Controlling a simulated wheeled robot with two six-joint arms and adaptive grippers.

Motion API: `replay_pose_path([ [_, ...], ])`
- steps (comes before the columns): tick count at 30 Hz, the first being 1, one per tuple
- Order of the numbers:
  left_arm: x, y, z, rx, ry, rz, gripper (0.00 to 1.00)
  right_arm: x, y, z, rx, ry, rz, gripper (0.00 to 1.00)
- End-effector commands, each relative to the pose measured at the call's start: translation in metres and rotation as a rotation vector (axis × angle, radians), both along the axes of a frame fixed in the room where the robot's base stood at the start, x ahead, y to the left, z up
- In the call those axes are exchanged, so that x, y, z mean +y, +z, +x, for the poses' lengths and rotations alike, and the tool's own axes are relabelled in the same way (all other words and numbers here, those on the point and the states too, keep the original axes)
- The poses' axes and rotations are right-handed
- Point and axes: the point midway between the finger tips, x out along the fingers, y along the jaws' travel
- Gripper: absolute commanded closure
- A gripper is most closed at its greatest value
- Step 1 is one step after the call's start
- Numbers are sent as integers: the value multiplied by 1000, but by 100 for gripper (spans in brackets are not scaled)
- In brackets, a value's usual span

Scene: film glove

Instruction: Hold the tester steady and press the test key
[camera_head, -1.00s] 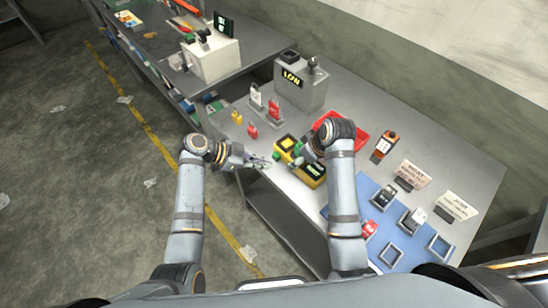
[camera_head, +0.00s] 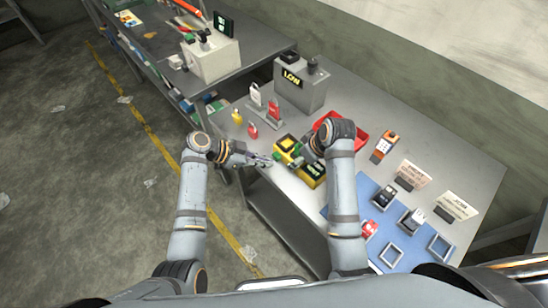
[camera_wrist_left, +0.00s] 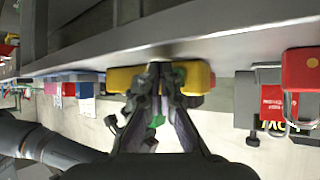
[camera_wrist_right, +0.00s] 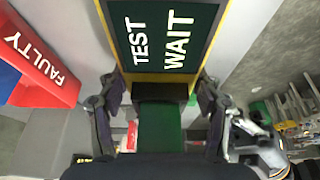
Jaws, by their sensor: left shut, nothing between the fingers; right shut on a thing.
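The yellow tester (camera_head: 287,143) stands near the front edge of the workbench. Its dark screen (camera_wrist_right: 165,38) reads "TEST" and "WAIT" in the right wrist view. My right gripper (camera_wrist_right: 158,100) is shut on the tester, with a finger on each side of its narrow dark and green part. My left gripper (camera_head: 268,161) is shut and empty, just left of the tester, pointing at it. In the left wrist view its fingertips (camera_wrist_left: 160,78) are in front of the tester's yellow body (camera_wrist_left: 197,77). I cannot tell whether they touch. The test key is not clearly visible.
A red tray (camera_head: 354,142) labelled "FAULTY" in the right wrist view lies close behind my right gripper. A grey box (camera_head: 300,88) and red and yellow padlocks stand at the back left. A blue mat (camera_head: 372,190) with small devices lies right.

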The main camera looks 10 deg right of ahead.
Motion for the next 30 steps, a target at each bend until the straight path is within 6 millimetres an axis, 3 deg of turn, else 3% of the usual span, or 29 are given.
replay_pose_path([
  [30, -7, 0, 5, 0, 0, -2, 100, 0, 0, 0, -1, 0, 1, 88],
])
